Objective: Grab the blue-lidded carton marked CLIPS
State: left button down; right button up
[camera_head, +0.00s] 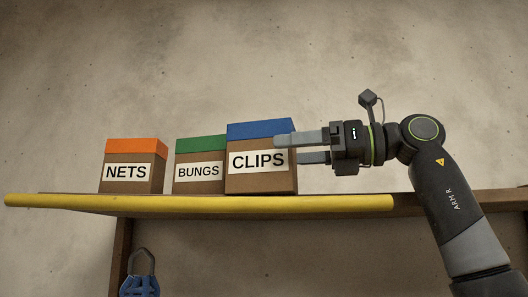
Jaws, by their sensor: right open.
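The carton marked CLIPS (261,183) is brown with a blue lid and a white label. It stands upright on a shelf (200,204), at the right end of a row of cartons. My right gripper (287,149) comes in from the right with its jaws open. Its upper finger overlaps the carton's right upper edge in the picture, and its lower finger ends near the carton's right side. I cannot tell whether either finger touches it. Nothing is held. My left gripper is not in view.
A green-lidded carton marked BUNGS (199,186) stands close on the left of the CLIPS carton. An orange-lidded carton marked NETS (132,186) is further left. The shelf has a yellow front edge. The shelf right of CLIPS is clear.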

aim_at(277, 195)
jog(key=p+x, duration=0.1)
jog(key=x, duration=0.2)
jog(key=shift+w+a, duration=0.15)
jog(key=shift+a, duration=0.3)
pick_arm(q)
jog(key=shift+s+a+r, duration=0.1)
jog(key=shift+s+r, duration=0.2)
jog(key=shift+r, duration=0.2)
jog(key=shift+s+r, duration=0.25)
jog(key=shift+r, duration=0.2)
pick_arm(e)
jog(key=shift+d, duration=0.1)
jog(key=shift+d, duration=0.15)
jog(key=c, duration=0.4)
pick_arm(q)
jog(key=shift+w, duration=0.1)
pick_arm(e)
jog(key=c, duration=0.8)
jog(key=shift+r, duration=0.15)
